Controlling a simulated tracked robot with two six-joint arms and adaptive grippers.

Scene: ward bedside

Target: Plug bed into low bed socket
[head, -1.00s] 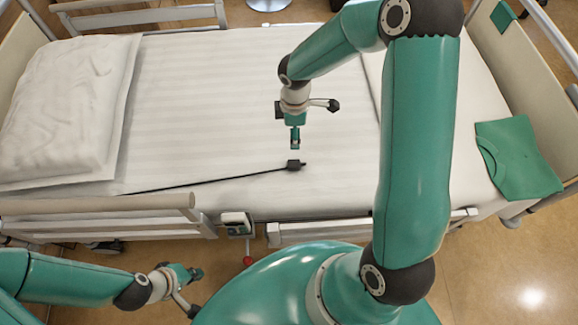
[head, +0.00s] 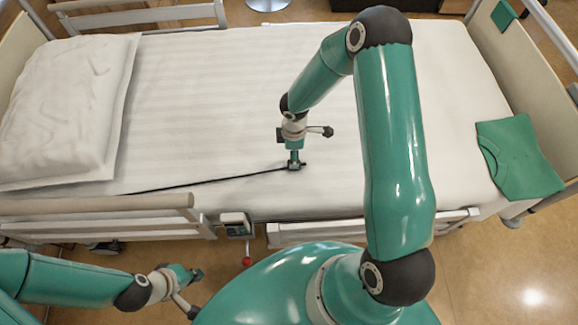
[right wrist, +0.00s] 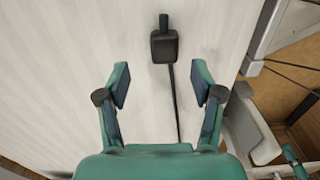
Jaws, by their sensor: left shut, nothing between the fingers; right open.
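The bed plug is a black block with a cable, lying on the bed's white sheet; it shows clearly in the right wrist view (right wrist: 164,46). In the head view its cable (head: 210,181) runs left across the sheet. My right gripper (head: 295,163) points down at the plug and hides most of it there. In the right wrist view its fingers (right wrist: 162,82) are open and apart, with the plug just beyond the tips and the cable running between them. My left gripper (head: 195,274) is shut and empty beside the bed. I cannot make out the low bed socket.
A white pillow (head: 68,108) lies at the left end of the bed, a folded green garment (head: 518,158) at the right end. Side rails (head: 100,205) line the near edge. A small box (head: 236,219) with a red knob (head: 247,261) below it sits between them.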

